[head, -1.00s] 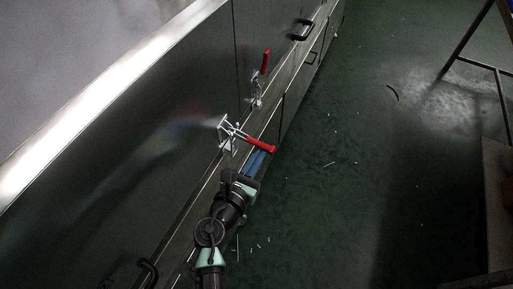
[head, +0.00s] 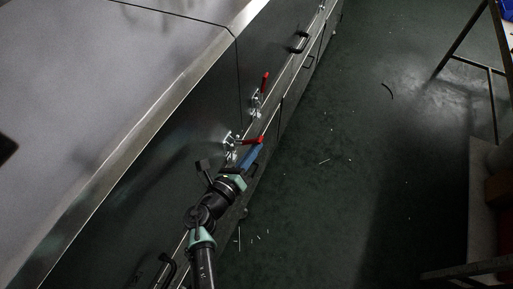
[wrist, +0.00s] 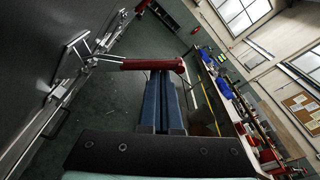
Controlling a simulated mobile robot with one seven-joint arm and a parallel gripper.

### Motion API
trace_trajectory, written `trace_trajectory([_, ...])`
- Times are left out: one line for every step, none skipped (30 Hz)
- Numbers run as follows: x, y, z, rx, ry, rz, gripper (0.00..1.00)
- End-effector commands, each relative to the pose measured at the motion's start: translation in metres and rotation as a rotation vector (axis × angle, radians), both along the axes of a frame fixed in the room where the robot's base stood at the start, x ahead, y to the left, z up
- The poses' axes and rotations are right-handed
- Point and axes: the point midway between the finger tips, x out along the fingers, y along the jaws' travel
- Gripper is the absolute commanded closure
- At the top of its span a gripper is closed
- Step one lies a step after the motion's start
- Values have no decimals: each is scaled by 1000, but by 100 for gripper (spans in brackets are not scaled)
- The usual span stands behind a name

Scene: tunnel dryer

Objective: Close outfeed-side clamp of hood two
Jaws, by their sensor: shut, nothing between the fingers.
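The near toggle clamp (head: 232,146) sits on the dark side panel, and its red handle (head: 248,141) sticks out to the right from the panel. In the wrist view the red handle (wrist: 150,64) lies across, just beyond my fingertips, with its metal linkage (wrist: 85,62) at left. My gripper (head: 255,152) has its blue fingers together and empty, right below the handle. In the wrist view the fingers of my gripper (wrist: 160,76) reach up to the handle; whether they touch it I cannot tell. A second clamp (head: 257,100) farther along has its red handle upright against the panel.
Black pull handles (head: 298,42) and a rail run along the panel. The pale hood top (head: 150,75) rises at left. The green floor (head: 340,170) to the right is open, with small scraps. A metal frame stand (head: 490,75) is at far right.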

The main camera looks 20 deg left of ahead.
Motion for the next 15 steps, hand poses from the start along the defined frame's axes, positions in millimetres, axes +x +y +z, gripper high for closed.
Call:
trace_trajectory([1, 3, 6, 1, -3, 2, 100])
trace_trajectory([1, 3, 6, 2, -3, 2, 100])
trace_trajectory([1, 4, 7, 2, -3, 2, 100])
trace_trajectory([1, 5, 7, 3, -4, 2, 100])
trace_trajectory([1, 5, 8, 3, -4, 2, 100])
trace_trajectory([1, 6, 8, 3, -4, 3, 100])
trace_trajectory([1, 6, 8, 3, -4, 3, 100])
trace_trajectory([1, 7, 9, 4, -4, 3, 100])
trace_trajectory([1, 7, 9, 4, -4, 3, 100])
trace_trajectory([1, 7, 9, 4, -4, 3, 100])
trace_trajectory([1, 7, 9, 4, -4, 3, 100])
trace_trajectory([1, 8, 9, 4, -5, 3, 100])
trace_trajectory([1, 8, 9, 4, -5, 3, 100])
trace_trajectory([1, 8, 9, 4, -5, 3, 100])
trace_trajectory([1, 8, 9, 4, -5, 3, 100])
